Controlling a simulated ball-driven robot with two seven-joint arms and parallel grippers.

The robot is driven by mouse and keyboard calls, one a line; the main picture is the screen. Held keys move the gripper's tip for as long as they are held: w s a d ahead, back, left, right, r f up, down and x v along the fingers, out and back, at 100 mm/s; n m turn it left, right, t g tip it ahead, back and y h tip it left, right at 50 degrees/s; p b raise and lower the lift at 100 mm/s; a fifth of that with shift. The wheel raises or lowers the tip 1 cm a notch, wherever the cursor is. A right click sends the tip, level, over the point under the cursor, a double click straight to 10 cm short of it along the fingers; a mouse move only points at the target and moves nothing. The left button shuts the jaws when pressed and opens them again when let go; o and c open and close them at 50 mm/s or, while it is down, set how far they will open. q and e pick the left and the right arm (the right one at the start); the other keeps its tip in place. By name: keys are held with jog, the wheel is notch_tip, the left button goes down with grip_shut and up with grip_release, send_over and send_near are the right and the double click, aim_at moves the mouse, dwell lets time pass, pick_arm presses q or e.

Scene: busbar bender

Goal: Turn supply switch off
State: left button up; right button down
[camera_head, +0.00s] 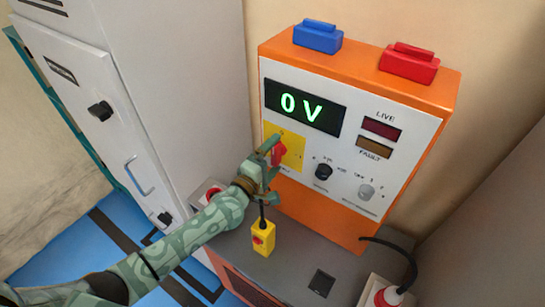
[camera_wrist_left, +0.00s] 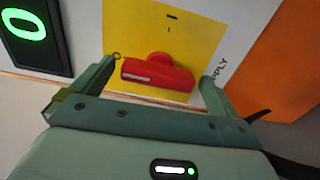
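The supply switch is a red handle (camera_head: 279,153) on a yellow plate (camera_head: 293,146) on the front of an orange and white cabinet. In the left wrist view the red handle (camera_wrist_left: 158,74) lies across the view, slightly tilted, with the yellow plate (camera_wrist_left: 205,40) behind it. My left gripper (camera_head: 273,161) is at the switch. In the left wrist view its fingers (camera_wrist_left: 160,88) are apart, one at each end of the handle, with no clear grip on it. The display (camera_head: 305,107) reads 0 V. My right gripper is not in view.
A black knob (camera_head: 323,172) and a grey knob (camera_head: 367,191) sit right of the switch. LIVE (camera_head: 382,128) and FAULT (camera_head: 374,147) lamps look dark. A grey cabinet (camera_head: 185,80) stands at left.

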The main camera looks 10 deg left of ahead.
pick_arm(q)
jog(key=v, duration=1.6)
jog(key=shift+s, duration=0.1)
